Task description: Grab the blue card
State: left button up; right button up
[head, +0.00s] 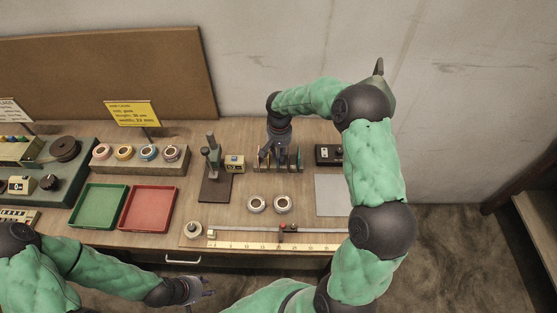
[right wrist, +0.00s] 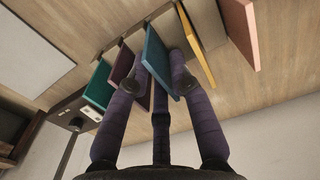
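The blue card (right wrist: 160,62) stands upright in a row of cards, between a dark purple card (right wrist: 124,65) and a yellow card (right wrist: 197,50). My right gripper (right wrist: 158,72) points down at it, with one finger on each side of the card and a third finger below it in the right wrist view. The fingertips are at or very near the card; whether they press on it is not clear. In the head view my right gripper (head: 279,138) is over the card rack (head: 290,170). My left gripper (head: 200,291) is open and empty, below the table's front edge.
A green card (right wrist: 99,84) and a pink card (right wrist: 240,30) stand in the same row. A dark box (head: 326,155) is right of the rack, and a stand (head: 211,170) is left.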

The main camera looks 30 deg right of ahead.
jog(key=shift+f, duration=0.3)
grip_shut()
jog(key=shift+r, duration=0.1)
